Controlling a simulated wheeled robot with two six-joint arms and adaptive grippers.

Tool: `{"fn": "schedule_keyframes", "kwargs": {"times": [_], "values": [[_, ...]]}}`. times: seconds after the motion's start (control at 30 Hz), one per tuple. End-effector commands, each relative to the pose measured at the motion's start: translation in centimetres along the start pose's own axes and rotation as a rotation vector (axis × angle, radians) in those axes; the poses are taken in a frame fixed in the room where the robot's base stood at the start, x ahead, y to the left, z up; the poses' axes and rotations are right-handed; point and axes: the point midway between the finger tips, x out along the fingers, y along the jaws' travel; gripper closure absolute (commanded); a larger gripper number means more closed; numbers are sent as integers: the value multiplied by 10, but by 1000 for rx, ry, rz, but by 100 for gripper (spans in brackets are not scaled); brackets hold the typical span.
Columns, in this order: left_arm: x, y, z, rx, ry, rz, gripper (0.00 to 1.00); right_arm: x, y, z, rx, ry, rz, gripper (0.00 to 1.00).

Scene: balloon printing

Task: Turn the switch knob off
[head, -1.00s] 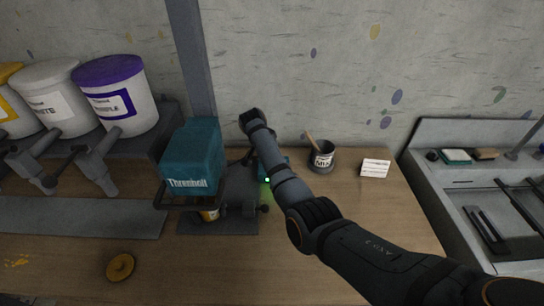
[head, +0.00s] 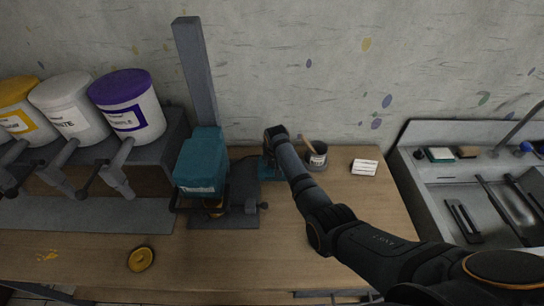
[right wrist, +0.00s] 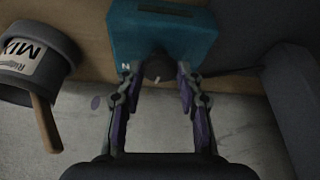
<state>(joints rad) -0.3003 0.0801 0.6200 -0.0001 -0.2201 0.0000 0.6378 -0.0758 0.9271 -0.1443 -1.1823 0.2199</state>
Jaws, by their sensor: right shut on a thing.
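The teal switch box (right wrist: 130,22) fills the top middle of the right wrist view. Its dark round knob (right wrist: 155,66) faces me with a small white mark on it. My right gripper (right wrist: 158,77) has one finger on each side of the knob and is shut on it. In the head view the teal box (head: 270,170) is partly hidden behind my right wrist, and the knob cannot be made out. My right gripper (head: 268,158) shows there only as a dark shape at the box. My left gripper is not in view.
A grey MIX cup (head: 317,158) with a wooden stick stands close to the right of my wrist. The teal press (head: 202,160) stands to the left. White cards (head: 364,167) and a sink (head: 450,185) are further right.

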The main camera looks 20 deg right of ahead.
Motion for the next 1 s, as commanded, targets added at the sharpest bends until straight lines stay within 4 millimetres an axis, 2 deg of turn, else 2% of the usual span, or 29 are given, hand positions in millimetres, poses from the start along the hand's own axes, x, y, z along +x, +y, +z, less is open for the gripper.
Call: {"fn": "schedule_keyframes", "kwargs": {"times": [0.33, 0.87, 0.9, 1.0], "values": [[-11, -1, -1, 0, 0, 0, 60, -1, 2, -1, -122, 2, -50, 95], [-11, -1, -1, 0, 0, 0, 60, 0, 1, -1, -144, 2, -59, 95], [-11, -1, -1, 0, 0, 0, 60, 0, 1, -1, -144, 2, -59, 61], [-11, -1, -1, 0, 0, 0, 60, 0, 1, -1, -144, 2, -59, 48]]}}
